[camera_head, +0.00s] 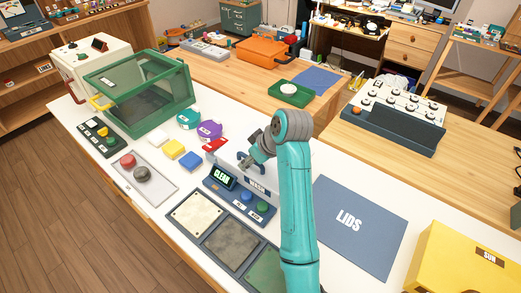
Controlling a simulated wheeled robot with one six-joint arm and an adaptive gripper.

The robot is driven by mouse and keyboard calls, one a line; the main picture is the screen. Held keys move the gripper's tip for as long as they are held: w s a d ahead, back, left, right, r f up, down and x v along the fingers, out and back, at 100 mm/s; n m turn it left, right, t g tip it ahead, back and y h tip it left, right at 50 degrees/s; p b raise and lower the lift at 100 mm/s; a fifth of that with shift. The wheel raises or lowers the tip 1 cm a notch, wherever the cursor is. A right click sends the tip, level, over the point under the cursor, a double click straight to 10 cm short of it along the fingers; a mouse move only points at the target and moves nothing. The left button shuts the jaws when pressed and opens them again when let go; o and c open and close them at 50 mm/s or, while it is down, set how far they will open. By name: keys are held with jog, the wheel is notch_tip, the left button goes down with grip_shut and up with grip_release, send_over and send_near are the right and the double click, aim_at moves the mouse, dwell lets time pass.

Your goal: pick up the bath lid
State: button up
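Two round lid-like pieces lie on the white table behind the middle: a teal one (189,118) and a purple one (209,130). Their labels are too small to read, so I cannot tell which, if either, is the bath lid. My gripper (246,162) is above the table, to the right of and nearer than the purple piece, close to the console marked CLEAN (222,177). It is small and partly hidden by my teal arm. I cannot make out its fingers clearly, and no held object shows.
A blue mat marked LIDS (350,225) lies bare right of my arm. A green-framed glass case (140,92) stands at the left. A yellow SUN box (460,262) is front right.

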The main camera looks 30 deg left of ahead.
grip_shut()
jog(key=shift+r, duration=0.1)
jog(key=shift+r, duration=0.1)
